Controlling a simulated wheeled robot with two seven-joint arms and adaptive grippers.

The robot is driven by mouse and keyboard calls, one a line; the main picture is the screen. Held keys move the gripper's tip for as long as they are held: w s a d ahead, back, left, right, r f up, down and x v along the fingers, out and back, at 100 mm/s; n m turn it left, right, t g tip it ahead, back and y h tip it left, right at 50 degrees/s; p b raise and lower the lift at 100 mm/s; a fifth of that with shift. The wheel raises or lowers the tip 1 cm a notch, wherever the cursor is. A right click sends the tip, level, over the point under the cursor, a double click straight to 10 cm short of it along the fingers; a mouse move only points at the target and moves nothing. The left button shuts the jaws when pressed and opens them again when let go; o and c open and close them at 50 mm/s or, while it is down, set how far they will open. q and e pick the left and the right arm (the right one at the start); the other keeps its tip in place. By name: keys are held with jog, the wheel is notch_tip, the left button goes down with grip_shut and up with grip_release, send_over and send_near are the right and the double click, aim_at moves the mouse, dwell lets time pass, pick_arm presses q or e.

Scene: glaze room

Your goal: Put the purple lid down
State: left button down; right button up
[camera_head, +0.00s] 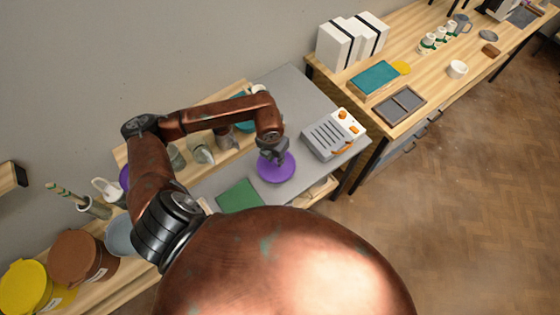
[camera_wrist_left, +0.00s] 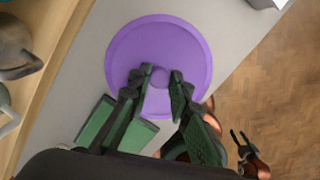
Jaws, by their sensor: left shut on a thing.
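The purple lid (camera_head: 277,172) is a round disc with a small knob. It is over the grey worktop (camera_head: 284,88), near its front edge; I cannot tell whether it touches the surface. My left gripper (camera_head: 277,155) points down at the lid's middle. In the left wrist view the lid (camera_wrist_left: 190,42) lies flat under the left gripper (camera_wrist_left: 161,80), whose fingers are shut on its knob. My right gripper (camera_wrist_left: 239,135) shows small at the lower right of the wrist view, above the floor, with its fingers apart and nothing between them.
A grey-white device (camera_head: 330,136) with orange knobs stands right of the lid. A green sheet (camera_head: 240,196) lies to the left. Jars and a wooden shelf (camera_head: 226,152) are behind. Grey worktop is bare behind the lid.

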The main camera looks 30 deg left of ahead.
pick_arm(q)
jog(key=w+f, duration=0.2)
jog(key=shift+w+d+f, duration=0.1)
jog(key=shift+f, duration=0.2)
jog(key=shift+w+f+p, duration=0.1)
jog(key=shift+f+p, duration=0.2)
jog(key=shift+f, duration=1.35)
jog(key=shift+f, duration=0.15)
jog(key=c, duration=1.8)
grip_release()
jog(key=shift+o, duration=0.2)
jog(key=r, duration=0.4)
jog(key=s+r, duration=0.1)
jog(key=r, duration=0.7)
jog(key=shift+s+r+b, duration=0.15)
jog(key=shift+s+b, duration=0.05)
jog(key=shift+b, duration=0.1)
